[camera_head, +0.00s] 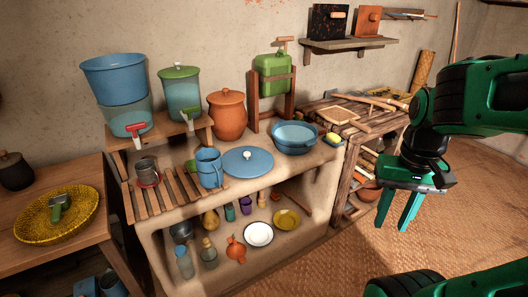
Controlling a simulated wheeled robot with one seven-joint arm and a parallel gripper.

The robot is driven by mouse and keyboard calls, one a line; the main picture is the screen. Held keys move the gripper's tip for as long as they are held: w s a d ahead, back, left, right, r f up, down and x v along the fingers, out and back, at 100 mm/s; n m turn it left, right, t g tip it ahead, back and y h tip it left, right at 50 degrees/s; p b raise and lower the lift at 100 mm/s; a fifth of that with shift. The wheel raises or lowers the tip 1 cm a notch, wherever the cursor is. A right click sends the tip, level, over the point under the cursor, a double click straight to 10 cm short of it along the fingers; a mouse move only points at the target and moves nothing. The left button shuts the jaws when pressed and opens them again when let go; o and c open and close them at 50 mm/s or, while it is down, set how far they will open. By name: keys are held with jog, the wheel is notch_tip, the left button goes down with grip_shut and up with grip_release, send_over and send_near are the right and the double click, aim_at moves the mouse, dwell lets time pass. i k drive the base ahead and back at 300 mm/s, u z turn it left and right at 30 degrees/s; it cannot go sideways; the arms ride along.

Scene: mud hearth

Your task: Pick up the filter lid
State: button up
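The likely filter lid is a round blue disc (262,164) with a pale knob on top. It lies flat on the mud counter, between a small blue pail (209,168) and a wide blue basin (294,138). The two-part filter, with a blue upper bucket (115,80) open at the top and a red-handled tap, stands at the back left. My gripper (392,222) hangs at the right with its two green fingers apart and nothing between them. It is well away from the lid, in front of the wooden side rack.
A green-lidded container (181,95) and a clay pot (227,115) stand behind the lid. A green canister (273,75) sits in a wooden frame. A wooden slatted rack (165,194) lies left of the pail. The woven floor (330,270) in front is largely clear.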

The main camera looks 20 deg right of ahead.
aim_at(244, 162)
jog(key=u, duration=0.2)
jog(key=i, duration=1.35)
jog(key=u, duration=0.65)
